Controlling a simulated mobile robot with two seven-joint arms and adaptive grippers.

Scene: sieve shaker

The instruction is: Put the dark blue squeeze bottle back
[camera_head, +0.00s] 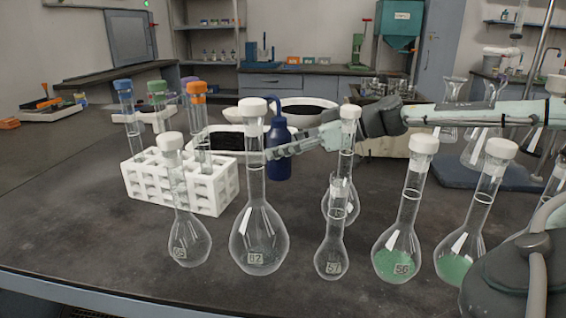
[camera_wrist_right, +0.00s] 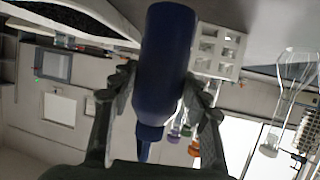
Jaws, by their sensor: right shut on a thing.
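The dark blue squeeze bottle (camera_head: 279,160) stands upright behind the row of flasks, right of the white test-tube rack. My right gripper (camera_head: 277,151) reaches in from the right and is shut on the bottle's body. In the right wrist view the bottle (camera_wrist_right: 168,60) lies between the two fingers of the gripper (camera_wrist_right: 165,92), its narrower nozzle end pointing down in the picture. I cannot tell whether its base touches the bench. My left gripper is not in view.
Tall capped flasks stand in front, including a clear one (camera_head: 259,238) and a green-filled one (camera_head: 397,262). The white rack (camera_head: 205,192) holds capped tubes. A black-filled white tray (camera_head: 200,141) and a round bowl (camera_head: 309,104) are near the bottle. The bench front-left is clear.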

